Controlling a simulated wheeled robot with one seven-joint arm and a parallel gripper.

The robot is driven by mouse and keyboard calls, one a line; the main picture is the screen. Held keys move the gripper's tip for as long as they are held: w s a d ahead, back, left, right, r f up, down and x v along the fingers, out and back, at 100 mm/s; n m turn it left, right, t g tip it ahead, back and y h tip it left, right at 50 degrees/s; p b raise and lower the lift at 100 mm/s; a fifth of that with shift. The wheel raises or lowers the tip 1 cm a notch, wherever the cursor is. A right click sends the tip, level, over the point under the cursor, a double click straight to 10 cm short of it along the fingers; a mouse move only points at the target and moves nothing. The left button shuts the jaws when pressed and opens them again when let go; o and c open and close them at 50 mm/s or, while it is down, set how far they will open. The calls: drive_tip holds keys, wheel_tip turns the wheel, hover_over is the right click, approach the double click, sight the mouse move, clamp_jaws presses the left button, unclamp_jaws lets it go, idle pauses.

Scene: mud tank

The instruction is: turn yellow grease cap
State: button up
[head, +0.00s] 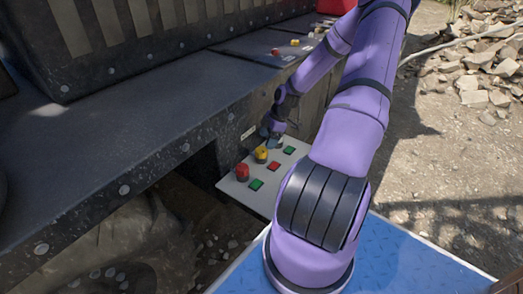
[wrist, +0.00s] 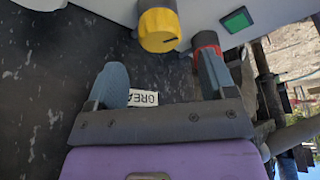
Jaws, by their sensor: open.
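The yellow grease cap (head: 261,155) stands on a pale panel (head: 232,186) in the head view, between a red cap (head: 242,173) and my gripper (head: 272,138). In the wrist view the yellow cap (wrist: 158,30) has a dark mark on its face and lies just beyond the gap between my fingertips. My gripper (wrist: 158,68) is open, with two grey-blue fingers spread apart and nothing between them. In the wrist view the right finger partly hides a red part (wrist: 206,40). I cannot tell whether a finger touches that part.
Green and red square buttons (head: 256,184) sit on the panel near the caps. A small label (wrist: 146,98) reading "GRE" is on the dark wall. A dark steel ledge (head: 110,125) runs along the left. A blue platform (head: 400,262) lies below; rubble (head: 480,75) is at the right.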

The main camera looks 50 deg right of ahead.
sight(262, 149)
drive_tip(key=x, duration=0.6)
drive_tip(key=c, duration=0.9)
